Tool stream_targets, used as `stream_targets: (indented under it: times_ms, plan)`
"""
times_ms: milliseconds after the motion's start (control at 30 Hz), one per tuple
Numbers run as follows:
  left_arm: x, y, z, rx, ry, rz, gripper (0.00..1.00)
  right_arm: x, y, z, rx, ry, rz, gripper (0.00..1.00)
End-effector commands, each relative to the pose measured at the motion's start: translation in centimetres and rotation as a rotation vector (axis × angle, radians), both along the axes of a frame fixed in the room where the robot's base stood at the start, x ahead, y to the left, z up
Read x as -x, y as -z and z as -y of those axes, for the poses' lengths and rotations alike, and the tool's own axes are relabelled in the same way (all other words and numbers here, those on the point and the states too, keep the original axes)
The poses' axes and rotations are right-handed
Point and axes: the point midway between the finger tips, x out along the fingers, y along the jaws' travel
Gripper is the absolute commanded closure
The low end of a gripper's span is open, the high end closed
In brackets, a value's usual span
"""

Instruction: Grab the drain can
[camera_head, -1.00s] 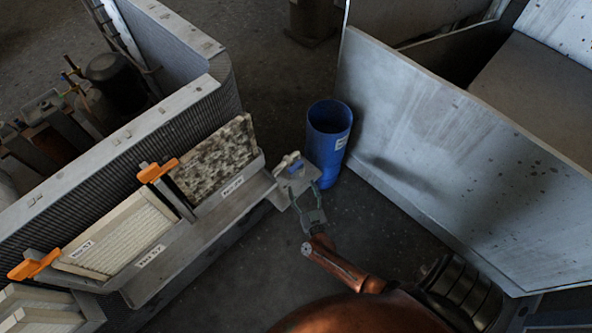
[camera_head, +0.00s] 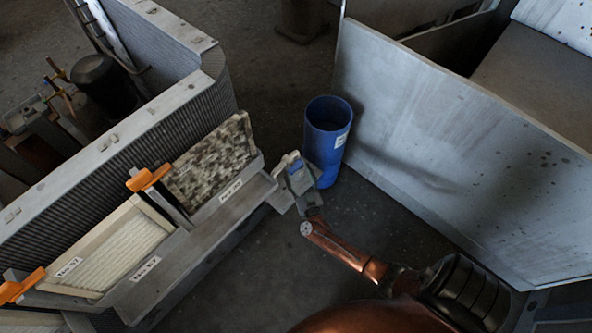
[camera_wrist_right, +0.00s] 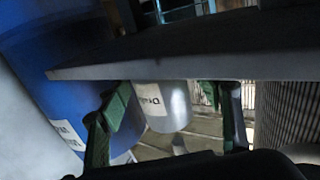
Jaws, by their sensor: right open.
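The drain can, a pale grey cylinder with a white label, shows in the right wrist view (camera_wrist_right: 172,103); part of the label is readable. In the head view the pale, blue-marked item (camera_head: 290,163) on a small shelf at the end of the filter rack appears to be this can, partly hidden by my gripper. My right gripper (camera_head: 300,182) is right at the can on its near side. In the wrist view its green fingers (camera_wrist_right: 172,122) stand open, one on each side of the can, with gaps visible. My left gripper is not in view.
A tall blue bin (camera_head: 328,140) stands close to the right of the shelf. The filter rack (camera_head: 205,235) with orange clamps (camera_head: 148,178) lies left. A large grey metal panel (camera_head: 450,150) borders the right. A grey plate edge (camera_wrist_right: 150,72) crosses the wrist view.

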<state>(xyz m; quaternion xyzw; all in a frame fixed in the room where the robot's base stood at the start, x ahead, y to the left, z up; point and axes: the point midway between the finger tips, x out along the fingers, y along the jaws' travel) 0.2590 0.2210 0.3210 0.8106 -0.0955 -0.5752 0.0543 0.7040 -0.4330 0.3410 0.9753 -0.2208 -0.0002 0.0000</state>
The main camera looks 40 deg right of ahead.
Motion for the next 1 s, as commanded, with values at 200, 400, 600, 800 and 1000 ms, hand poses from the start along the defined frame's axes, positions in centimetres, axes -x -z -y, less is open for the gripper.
stream_targets:
  times_ms: [200,400,600,800,1000]
  plan:
    - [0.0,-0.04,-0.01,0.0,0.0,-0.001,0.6,0.04,-0.02,0.01,0.0,0.0,0.0,0.52]
    - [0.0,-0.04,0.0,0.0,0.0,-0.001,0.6,0.05,0.0,0.01,0.0,0.0,0.0,0.66]
    - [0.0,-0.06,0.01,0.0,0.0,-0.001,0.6,0.07,0.02,0.0,0.0,0.0,0.0,0.79]
    - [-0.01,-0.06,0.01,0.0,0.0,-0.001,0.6,0.06,0.01,0.01,0.0,0.0,0.0,0.87]
    - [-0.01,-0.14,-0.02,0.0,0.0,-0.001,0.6,0.06,-0.08,0.01,0.0,0.0,0.0,0.87]
